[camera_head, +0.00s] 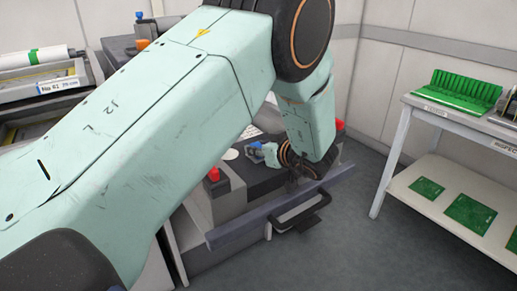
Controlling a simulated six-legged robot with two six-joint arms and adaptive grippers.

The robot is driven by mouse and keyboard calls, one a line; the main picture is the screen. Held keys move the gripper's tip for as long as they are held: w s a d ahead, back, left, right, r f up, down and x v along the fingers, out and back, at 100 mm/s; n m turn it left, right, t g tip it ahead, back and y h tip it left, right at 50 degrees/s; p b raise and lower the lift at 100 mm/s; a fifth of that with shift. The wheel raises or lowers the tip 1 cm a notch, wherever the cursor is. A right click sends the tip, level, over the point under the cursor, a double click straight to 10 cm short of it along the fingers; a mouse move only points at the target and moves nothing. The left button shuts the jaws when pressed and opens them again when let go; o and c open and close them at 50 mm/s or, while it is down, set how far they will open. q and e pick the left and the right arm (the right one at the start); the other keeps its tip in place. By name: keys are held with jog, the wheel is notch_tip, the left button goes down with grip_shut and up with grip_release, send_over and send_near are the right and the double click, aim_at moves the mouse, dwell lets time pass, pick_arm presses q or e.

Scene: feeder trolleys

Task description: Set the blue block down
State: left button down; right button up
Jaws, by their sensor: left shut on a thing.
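My left arm reaches across the view from the left and bends down over a dark trolley top. My left gripper (300,182) is dark and small at the end of the wrist, low over the trolley's front edge. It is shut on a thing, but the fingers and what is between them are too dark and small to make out. A small blue and grey piece (258,150) shows just left of the wrist; I cannot tell whether it is the blue block. My right gripper is not in view.
The trolley (228,203) has a front bar with a black handle (300,213) and red knobs (214,175). A white table (425,102) at the right bears a green rack (460,90), with green boards (470,213) on its lower shelf. Grey floor lies between.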

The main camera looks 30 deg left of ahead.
pick_arm(q)
jog(key=shift+f, duration=0.1)
jog(key=c, duration=1.4)
grip_release()
jog(key=o, duration=0.4)
jog(key=shift+f, duration=0.1)
